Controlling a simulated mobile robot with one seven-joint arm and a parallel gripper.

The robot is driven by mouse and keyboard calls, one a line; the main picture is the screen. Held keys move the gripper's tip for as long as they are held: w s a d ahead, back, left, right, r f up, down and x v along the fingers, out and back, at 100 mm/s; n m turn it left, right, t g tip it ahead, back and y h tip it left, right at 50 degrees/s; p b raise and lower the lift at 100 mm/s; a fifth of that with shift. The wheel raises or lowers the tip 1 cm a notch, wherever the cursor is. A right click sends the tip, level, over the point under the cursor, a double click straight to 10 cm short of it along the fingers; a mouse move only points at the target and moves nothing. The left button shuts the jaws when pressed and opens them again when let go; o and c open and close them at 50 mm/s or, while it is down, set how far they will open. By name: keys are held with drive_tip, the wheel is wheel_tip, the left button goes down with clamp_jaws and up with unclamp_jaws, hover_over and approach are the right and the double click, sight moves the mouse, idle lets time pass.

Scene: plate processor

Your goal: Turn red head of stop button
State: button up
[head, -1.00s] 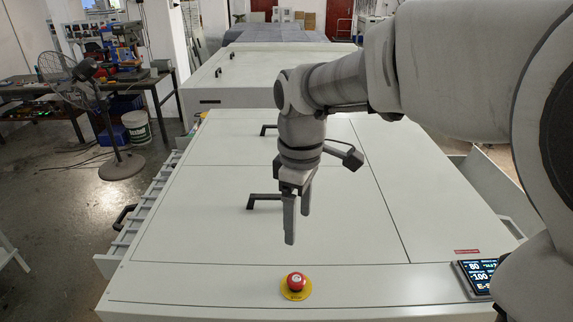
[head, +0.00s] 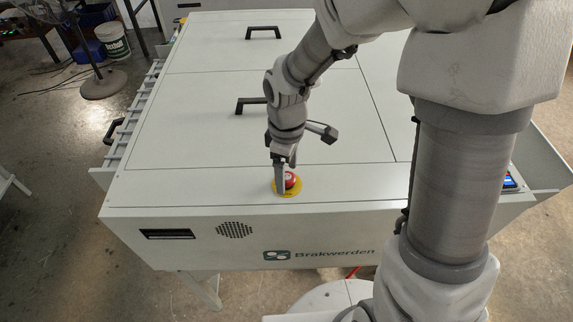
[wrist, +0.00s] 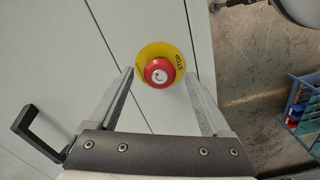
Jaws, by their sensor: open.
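The stop button has a red round head (wrist: 159,73) with a white arrow disc, on a yellow disc (wrist: 178,53) marked STOP. In the head view the red head (head: 291,179) sits on the machine's front top strip, partly hidden by a finger. My gripper (head: 285,176) points down at the button in the head view. In the wrist view my gripper (wrist: 163,80) is open, one finger on each side of the red head, with visible gaps. I cannot tell whether the fingertips reach down level with the head.
The white machine (head: 160,218) has a flat lid with a black handle (head: 252,104) behind my gripper and another (head: 263,32) farther back. A display (head: 509,180) is at the right end. The top around the button is clear.

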clamp_jaws()
idle(0.5)
drive_tip(key=shift+f+m+b, duration=0.1)
drive_tip(key=shift+m+b, duration=0.2)
drive_tip(key=shift+m, duration=0.1)
drive_tip(key=m+b, duration=0.1)
drive_tip(key=m, duration=0.1)
drive_tip(key=shift+m, duration=0.4)
drive_tip(key=shift+m+b, duration=0.9)
drive_tip(key=shift+m, duration=0.8)
